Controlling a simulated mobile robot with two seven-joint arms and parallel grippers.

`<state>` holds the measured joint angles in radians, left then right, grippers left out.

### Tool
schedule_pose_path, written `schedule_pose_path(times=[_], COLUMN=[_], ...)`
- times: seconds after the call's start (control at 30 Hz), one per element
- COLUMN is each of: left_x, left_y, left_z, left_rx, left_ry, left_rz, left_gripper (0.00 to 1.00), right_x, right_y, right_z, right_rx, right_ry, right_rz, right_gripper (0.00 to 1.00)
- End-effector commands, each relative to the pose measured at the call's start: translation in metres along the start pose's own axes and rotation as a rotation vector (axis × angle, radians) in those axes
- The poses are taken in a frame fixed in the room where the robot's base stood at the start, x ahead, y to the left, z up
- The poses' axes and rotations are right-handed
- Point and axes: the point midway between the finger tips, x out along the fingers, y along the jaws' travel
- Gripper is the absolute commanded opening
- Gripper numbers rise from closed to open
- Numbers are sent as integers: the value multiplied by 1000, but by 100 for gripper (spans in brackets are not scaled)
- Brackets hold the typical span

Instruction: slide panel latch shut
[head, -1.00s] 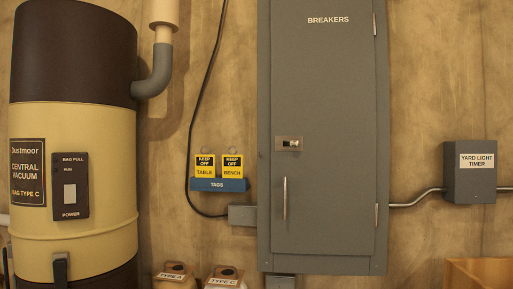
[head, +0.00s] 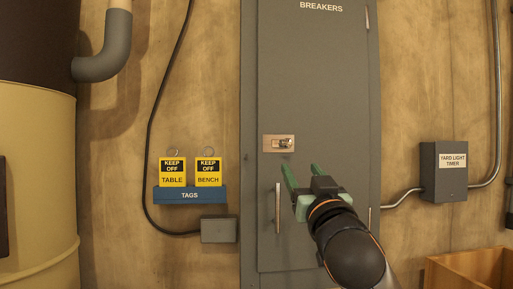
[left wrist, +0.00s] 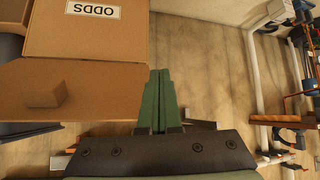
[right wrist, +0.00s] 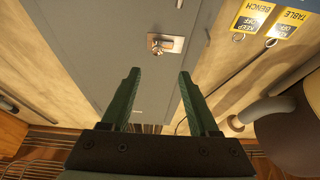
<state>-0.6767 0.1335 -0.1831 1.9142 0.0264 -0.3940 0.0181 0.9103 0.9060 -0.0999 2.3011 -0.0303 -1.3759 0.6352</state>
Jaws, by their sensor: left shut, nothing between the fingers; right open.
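The grey breaker panel (head: 330,90) is on the wall, its door looking closed. Its latch (head: 279,143) is a small metal plate with a knob toward the plate's right side. The latch also shows in the right wrist view (right wrist: 168,44), beyond the fingertips. My right gripper (head: 303,171) is open and empty, below and slightly right of the latch, apart from it. Its green fingers also show in the right wrist view (right wrist: 158,74). My left gripper (left wrist: 157,72) is shut and empty, away from the panel, near a cardboard box marked ODDS (left wrist: 90,30).
A vertical door handle (head: 277,208) is below the latch. Yellow tags hang at a blue rack (head: 190,195) to the left. A vacuum tank (head: 35,180) stands far left.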

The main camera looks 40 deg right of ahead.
Motion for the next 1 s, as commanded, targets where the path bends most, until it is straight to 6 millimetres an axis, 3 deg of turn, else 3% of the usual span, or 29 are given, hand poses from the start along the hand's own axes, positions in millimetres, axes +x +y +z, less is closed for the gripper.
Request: schedule_pose_path(times=[0.17, 0.6, 0.8, 1.0], left_x=[-4, -28, -33, -34], left_y=[1, 3, 4, 4], left_z=[-5, -30, -35, -35], left_rx=[0, -1, -2, -2], left_ry=[-1, -2, -2, -2], left_rz=[1, 2, 2, 2], left_gripper=[0, 0, 0, 0], right_x=[14, 100, 120, 124], right_y=[3, 3, 3, 2], right_z=[-6, -7, -6, -4], right_rx=[2, 2, 2, 2], right_ry=[4, 3, 5, 5], right_rz=[9, 8, 6, 4], right_gripper=[61, 61, 61, 61])
